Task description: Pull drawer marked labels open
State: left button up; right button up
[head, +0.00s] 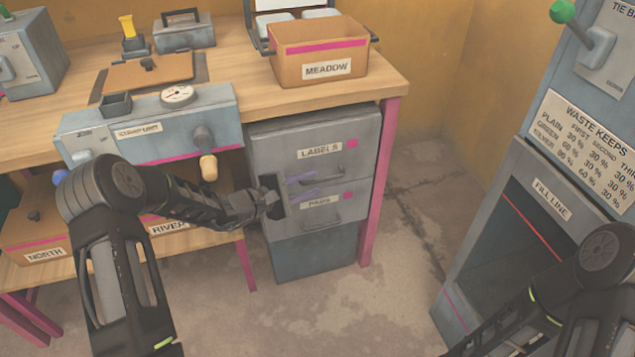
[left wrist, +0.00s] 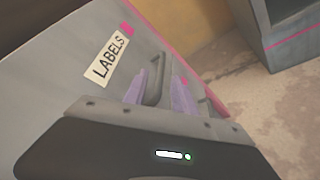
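The grey drawer marked LABELS (head: 320,138) is the top drawer of the cabinet under the bench, and it looks shut. Its bar handle (head: 332,175) sits low on the front. My left gripper (head: 309,186) is in front of that drawer at the handle, with its two purple fingers apart. In the left wrist view the LABELS front (left wrist: 70,85) fills the left, and the handle (left wrist: 157,68) shows between and beyond the fingers (left wrist: 160,93). I cannot tell whether they touch it. My right gripper is out of view; only my right arm shows at lower right.
A drawer marked PADS (head: 345,200) lies just below. A pink table leg (head: 380,190) stands right of the cabinet. The waste bin cabinet (head: 455,290) stands right. Floor before the drawers is clear.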

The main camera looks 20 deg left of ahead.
aim_at(316, 182)
pick_arm(q)
jog(key=shift+x, duration=1.5)
jog(key=shift+c, duration=0.4)
grip_shut()
